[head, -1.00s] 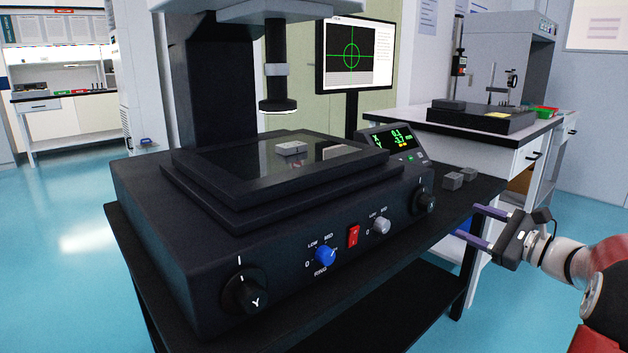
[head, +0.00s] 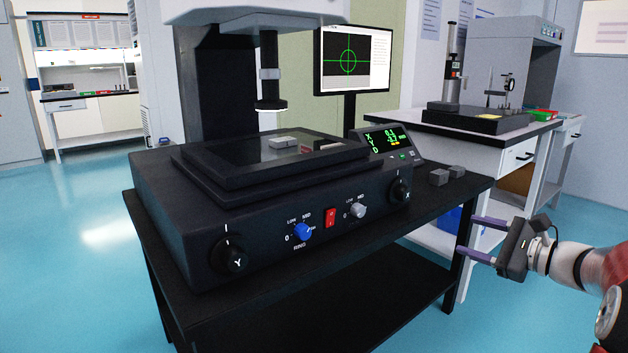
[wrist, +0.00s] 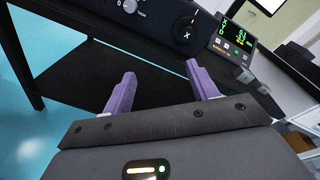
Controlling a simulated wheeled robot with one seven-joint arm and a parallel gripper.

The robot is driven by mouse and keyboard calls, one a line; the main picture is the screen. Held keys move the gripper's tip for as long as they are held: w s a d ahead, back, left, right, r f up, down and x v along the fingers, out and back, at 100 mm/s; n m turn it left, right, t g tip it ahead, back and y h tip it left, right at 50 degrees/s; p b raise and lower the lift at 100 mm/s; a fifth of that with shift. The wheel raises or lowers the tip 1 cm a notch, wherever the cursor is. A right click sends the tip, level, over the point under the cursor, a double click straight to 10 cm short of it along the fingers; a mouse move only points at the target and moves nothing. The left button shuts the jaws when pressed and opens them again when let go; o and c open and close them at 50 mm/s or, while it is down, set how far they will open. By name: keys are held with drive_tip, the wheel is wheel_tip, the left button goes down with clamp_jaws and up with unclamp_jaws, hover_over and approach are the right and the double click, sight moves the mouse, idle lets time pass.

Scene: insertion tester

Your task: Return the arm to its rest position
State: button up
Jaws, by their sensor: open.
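My gripper (head: 474,237) is at the right of the head view, in front of the right end of the black table and apart from it. Its two purple fingers are spread with nothing between them. In the wrist view the fingers (wrist: 165,92) are also apart and empty, with the table's dark lower shelf (wrist: 95,80) behind them. My arm reaches in from the right edge of the head view.
A black measuring machine (head: 280,215) stands on the black table (head: 440,205), with a small grey block (head: 282,143) on its glass stage. Two grey blocks (head: 439,177) lie at the table's right end. A white bench (head: 490,145) stands behind. Blue floor is open at left.

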drive_tip(key=s+a+f+n+g+h+p, duration=0.1)
drive_tip(key=s+a+n+g+h, duration=0.1)
drive_tip(key=s+a+n+g, duration=0.45)
drive_tip(key=s+a+f+n+g+h+p, duration=0.15)
drive_tip(key=s+a+n, duration=0.25)
drive_tip(key=s+a, duration=0.6)
drive_tip(key=s+a+f+n+h+p, duration=0.1)
drive_tip(key=s+f+n+h+p, duration=0.1)
drive_tip(key=s+n+h, duration=0.5)
drive_tip(key=s+n, duration=0.3)
drive_tip(key=s, duration=0.1)
drive_tip(key=shift+s+a+f+t, duration=0.15)
drive_tip(key=shift+s+f+t, duration=0.1)
drive_tip(key=shift+t, duration=0.15)
